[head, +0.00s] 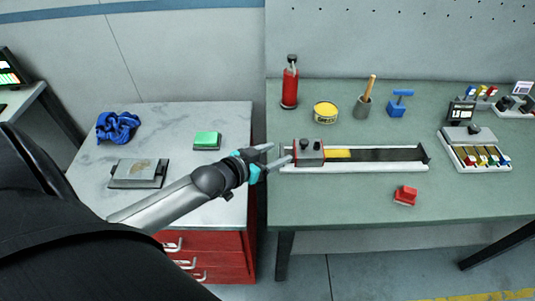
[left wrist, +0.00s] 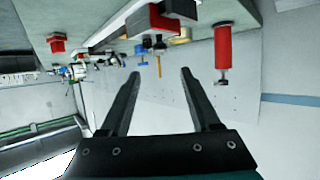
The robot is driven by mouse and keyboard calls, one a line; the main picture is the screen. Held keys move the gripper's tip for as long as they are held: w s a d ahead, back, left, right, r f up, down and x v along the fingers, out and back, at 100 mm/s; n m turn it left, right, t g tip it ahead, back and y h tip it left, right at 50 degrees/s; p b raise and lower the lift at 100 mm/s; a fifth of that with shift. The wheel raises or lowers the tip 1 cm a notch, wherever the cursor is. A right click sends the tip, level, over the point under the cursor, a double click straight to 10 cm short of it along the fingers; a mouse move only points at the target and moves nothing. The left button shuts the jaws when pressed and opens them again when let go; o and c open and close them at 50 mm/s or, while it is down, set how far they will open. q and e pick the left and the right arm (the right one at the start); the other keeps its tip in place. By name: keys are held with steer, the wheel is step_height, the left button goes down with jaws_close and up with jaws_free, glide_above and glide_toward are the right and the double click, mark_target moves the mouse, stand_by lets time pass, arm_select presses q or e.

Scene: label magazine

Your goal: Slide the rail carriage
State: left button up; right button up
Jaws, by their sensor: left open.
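My right gripper is not in view.
A red bottle (head: 290,85), yellow tin (head: 326,112), grey cup (head: 362,107) and blue tool (head: 398,104) stand behind the rail. A red block (head: 405,196) lies in front. A tray (head: 476,160) is at right.

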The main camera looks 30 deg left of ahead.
arm_select(q)
steer(key=shift+v, duration=1.4)
steer(key=s+d+g+y, duration=0.1)
steer(key=s+d+g, duration=0.2)
steer(key=s, duration=0.3)
steer(key=s+d+f+g+y, duration=0.1)
steer(key=s+d+g, duration=0.25)
steer(key=s, duration=0.35)
steer(key=s+d+g, duration=0.3)
steer(key=s, duration=0.3)
step_height(320, 180, down, 32)
steer(key=s+g+b, duration=0.2)
steer(key=b, duration=0.7)
steer(key=s+a+f+b, duration=0.1)
steer(key=s+f+b, duration=0.2)
steer(key=s+f, duration=0.4)
steer(key=s+a+f+b, duration=0.1)
steer(key=s+f+b, duration=0.3)
steer(key=s+f, duration=0.4)
step_height(320, 180, down, 6)
steer(key=shift+s+a+g+y, duration=0.25)
steer(key=shift+g+y, duration=0.05)
steer(key=shift+g, duration=0.05)
